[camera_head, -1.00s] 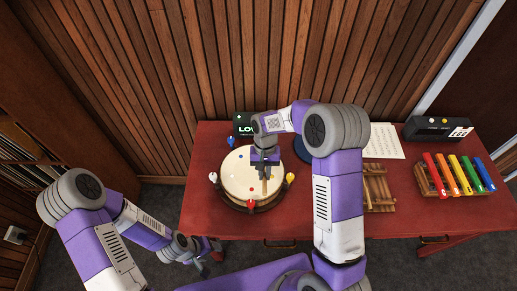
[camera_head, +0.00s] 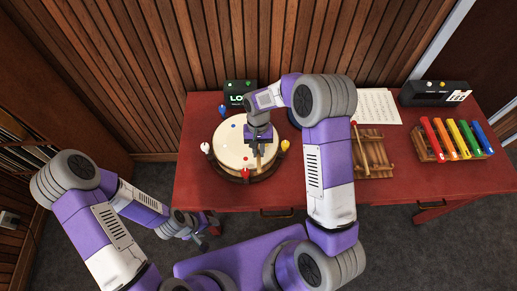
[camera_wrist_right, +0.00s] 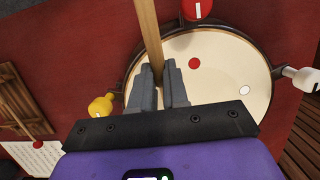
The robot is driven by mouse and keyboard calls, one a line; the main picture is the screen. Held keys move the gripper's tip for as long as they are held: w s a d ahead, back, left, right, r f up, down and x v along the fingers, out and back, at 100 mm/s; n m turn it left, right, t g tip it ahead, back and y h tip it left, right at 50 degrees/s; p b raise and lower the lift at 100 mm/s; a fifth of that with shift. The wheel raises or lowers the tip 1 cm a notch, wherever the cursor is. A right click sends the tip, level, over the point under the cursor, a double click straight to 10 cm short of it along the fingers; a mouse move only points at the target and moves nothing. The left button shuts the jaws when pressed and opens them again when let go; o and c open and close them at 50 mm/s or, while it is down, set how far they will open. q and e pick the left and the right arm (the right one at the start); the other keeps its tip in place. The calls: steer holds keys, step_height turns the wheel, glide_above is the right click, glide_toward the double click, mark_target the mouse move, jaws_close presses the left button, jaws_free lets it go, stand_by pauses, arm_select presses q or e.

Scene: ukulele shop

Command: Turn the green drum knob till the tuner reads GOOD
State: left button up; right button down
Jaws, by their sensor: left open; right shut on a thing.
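A round drum (camera_head: 228,150) with a cream skin stands on the red table. Its blue (camera_head: 222,111), white (camera_head: 205,147), red (camera_head: 245,175) and yellow (camera_head: 284,145) knobs show at the rim. I see no green knob; my right arm covers part of the far rim. The dark tuner (camera_head: 240,87) behind the drum shows green letters starting "LO", the rest hidden by my arm. My right gripper (camera_head: 259,148) is over the drum, shut on a wooden stick (camera_wrist_right: 148,35). My left gripper (camera_head: 206,236) is open and empty, low in front of the table.
To the right on the table (camera_head: 300,195) lie a wooden rack with a stick (camera_head: 372,158), a music sheet (camera_head: 378,105), a black box (camera_head: 436,93) and a rack of coloured bars (camera_head: 456,140). A dark blue round thing is partly hidden behind my right arm.

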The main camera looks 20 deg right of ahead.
steer(key=shift+r, duration=0.15)
steer(key=shift+r+p, duration=0.8)
steer(key=shift+r, duration=0.25)
steer(key=shift+f, duration=0.15)
step_height(320, 180, down, 3)
steer(key=shift+b, duration=1.25)
step_height(320, 180, up, 7)
steer(key=p, duration=0.4)
steer(key=shift+f+p, duration=0.15)
steer(key=shift+p, duration=0.25)
steer(key=shift+f, duration=0.1)
